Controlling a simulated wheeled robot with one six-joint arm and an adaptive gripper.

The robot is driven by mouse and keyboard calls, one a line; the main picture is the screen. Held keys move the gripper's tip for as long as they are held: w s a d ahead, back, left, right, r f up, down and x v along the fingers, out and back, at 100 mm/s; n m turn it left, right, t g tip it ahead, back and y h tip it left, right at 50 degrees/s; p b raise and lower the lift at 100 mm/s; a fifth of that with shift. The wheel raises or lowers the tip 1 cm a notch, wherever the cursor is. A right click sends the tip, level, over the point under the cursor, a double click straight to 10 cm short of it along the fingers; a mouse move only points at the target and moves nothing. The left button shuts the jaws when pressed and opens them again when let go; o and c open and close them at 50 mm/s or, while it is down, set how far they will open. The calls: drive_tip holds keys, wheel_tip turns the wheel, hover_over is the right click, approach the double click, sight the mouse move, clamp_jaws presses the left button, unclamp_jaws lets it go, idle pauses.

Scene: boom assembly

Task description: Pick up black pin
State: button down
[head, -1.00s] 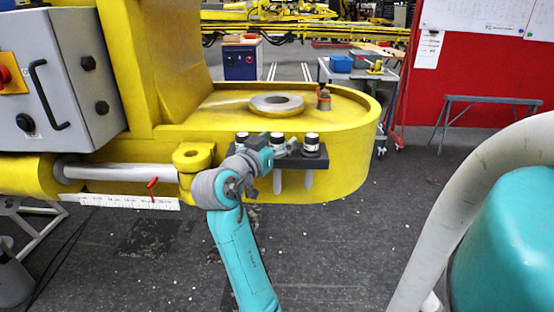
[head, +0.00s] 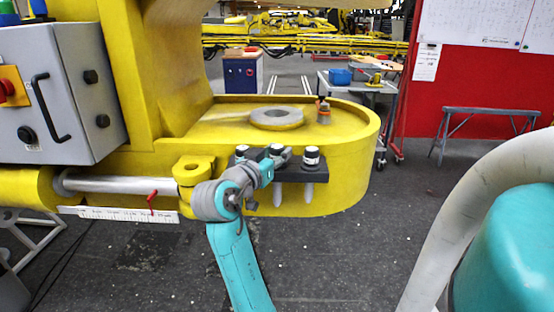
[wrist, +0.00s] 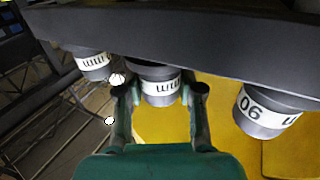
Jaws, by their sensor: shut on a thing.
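Three dark-topped pins with white label bands sit in a black rack (head: 300,174) on the side of the yellow boom. They are the left pin (head: 241,152), the middle pin (head: 276,151) and the right pin (head: 312,156). My gripper (head: 279,160) is at the middle pin. In the wrist view my gripper (wrist: 160,90) has a finger on each side of the middle black pin (wrist: 161,88) and is shut on it. Neighbouring pins show to the left (wrist: 95,66) and right (wrist: 265,112), outside the fingers.
A yellow lug (head: 192,170) with a rod stands left of my arm. A grey control box (head: 60,90) is far left.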

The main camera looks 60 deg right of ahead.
wheel_tip(320, 180, up, 18)
drive_tip(key=shift+f, duration=0.25)
idle(0.6)
